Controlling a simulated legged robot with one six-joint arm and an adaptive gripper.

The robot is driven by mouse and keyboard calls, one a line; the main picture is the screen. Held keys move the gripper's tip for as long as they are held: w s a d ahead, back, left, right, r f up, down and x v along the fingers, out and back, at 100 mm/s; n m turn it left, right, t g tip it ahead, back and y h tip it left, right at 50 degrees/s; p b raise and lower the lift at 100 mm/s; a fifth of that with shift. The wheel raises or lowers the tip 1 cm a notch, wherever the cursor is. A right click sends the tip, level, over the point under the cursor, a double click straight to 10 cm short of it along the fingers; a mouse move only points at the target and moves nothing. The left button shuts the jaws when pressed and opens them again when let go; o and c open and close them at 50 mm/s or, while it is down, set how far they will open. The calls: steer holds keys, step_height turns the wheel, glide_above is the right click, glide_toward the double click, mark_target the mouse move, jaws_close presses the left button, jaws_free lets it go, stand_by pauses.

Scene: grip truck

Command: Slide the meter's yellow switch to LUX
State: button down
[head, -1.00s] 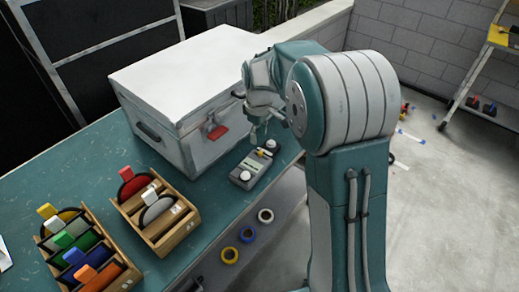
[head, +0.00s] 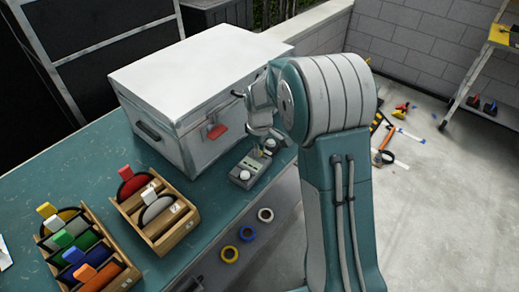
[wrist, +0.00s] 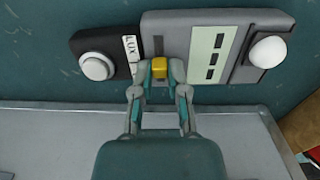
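The grey meter (head: 256,163) lies on the teal bench in front of the white case. The yellow switch (wrist: 160,68) is at the near end of a dark slot that runs away from me. The LUX label (wrist: 129,47) is left of the slot. My gripper (wrist: 160,72) has one fingertip on each side of the switch, seemingly touching it. In the head view my gripper covers part of the meter and hides the switch.
The white case (head: 195,85) with a red latch stands close behind the meter. Two wooden racks (head: 165,225) of coloured pieces stand at the left. Tape rolls (head: 247,233) hang on the bench front. The bench edge is close to the meter.

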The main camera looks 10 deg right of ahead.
mark_target(265, 158)
steer(key=shift+d, duration=0.15)
steer(key=shift+s+d, duration=0.65)
steer(key=shift+s, duration=0.2)
steer(key=c, duration=0.6)
jaws_free()
steer(key=shift+c, duration=0.2)
step_height(265, 158, up, 12)
